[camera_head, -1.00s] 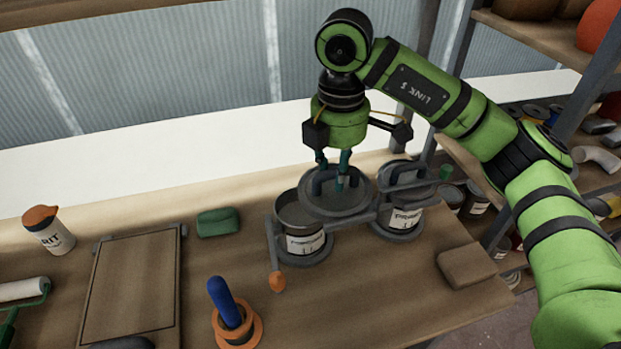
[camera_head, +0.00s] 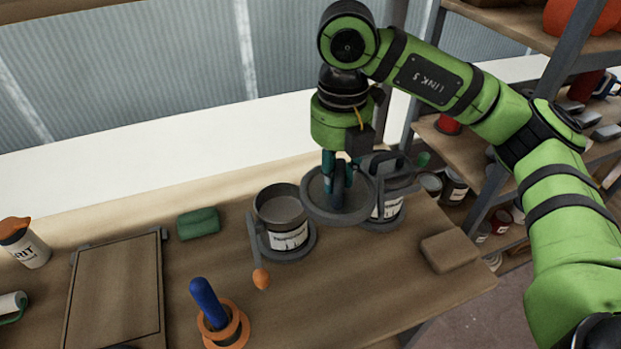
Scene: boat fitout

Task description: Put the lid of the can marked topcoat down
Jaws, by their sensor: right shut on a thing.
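My right gripper (camera_head: 338,183) is shut on the handle of a round grey lid (camera_head: 318,207). It holds the lid roughly level, beside the open left can (camera_head: 282,236) and in front of part of the right can (camera_head: 391,208). The left can is grey with a white label too small to read surely, and its open top shows grey contents. The right can has its own lid with a dark handle. Its label is partly hidden by the held lid. The gap between the held lid and the bench is hard to judge. My left gripper is out of view.
A lever with an orange knob (camera_head: 261,279) stands in front of the left can. A blue handle in an orange ring (camera_head: 238,329), a green block (camera_head: 198,223), a flat board (camera_head: 115,290) and a brown block (camera_head: 449,252) lie on the bench. Bare bench lies between them.

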